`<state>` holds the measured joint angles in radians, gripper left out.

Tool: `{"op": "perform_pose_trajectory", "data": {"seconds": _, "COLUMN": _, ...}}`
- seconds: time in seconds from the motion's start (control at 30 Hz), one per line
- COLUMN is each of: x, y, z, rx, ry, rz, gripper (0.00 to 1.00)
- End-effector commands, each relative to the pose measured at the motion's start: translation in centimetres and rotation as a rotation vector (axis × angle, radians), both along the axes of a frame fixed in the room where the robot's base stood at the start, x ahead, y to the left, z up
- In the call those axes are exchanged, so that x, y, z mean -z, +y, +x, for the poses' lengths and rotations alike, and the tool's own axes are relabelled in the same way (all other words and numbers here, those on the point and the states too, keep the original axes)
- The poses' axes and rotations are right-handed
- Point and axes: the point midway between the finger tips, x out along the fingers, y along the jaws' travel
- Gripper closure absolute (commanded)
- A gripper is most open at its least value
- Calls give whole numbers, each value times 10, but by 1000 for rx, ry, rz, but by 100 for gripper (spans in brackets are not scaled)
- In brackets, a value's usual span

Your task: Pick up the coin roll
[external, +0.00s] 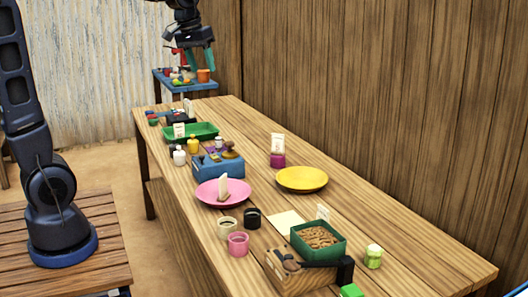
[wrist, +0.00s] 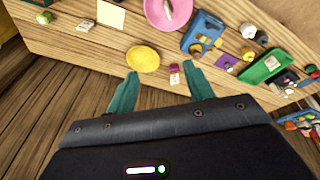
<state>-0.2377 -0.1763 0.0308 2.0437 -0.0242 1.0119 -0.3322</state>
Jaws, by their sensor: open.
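My gripper (external: 199,60) is open and empty, raised high beyond the far end of the long wooden table (external: 400,235). Its teal fingers also show in the wrist view (wrist: 161,76), apart, with the tabletop well away from them. I cannot say for certain which thing is the coin roll. A pale, narrow piece (external: 223,187) stands on the pink plate (external: 208,195) and may be it. In the wrist view this pale piece (wrist: 168,9) is at the top edge, partly cut off. The pink plate is left of the blue caddy (wrist: 203,33) there.
A green tray (external: 205,131) is farther back. Cups, a wooden box (external: 300,280) and a green filled tray (external: 333,252) crowd the near end. The plank wall borders the table's right side.

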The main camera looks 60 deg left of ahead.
Motion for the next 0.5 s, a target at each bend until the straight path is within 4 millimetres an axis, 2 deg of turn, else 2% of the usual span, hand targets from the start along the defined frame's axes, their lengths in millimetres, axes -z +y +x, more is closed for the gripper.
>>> {"op": "perform_pose_trajectory", "data": {"seconds": 0.03, "x": 3, "y": 12, "z": 14, "rx": -32, "ry": 10, "rz": -8, "gripper": 48}}
{"op": "perform_pose_trajectory", "data": {"seconds": 0.2, "x": 12, "y": 53, "z": 57, "rx": -146, "ry": 30, "rz": -31, "gripper": 48}}
{"op": "perform_pose_trajectory", "data": {"seconds": 0.5, "x": 43, "y": 135, "z": 123, "rx": -347, "ry": 68, "rz": -70, "gripper": 48}}
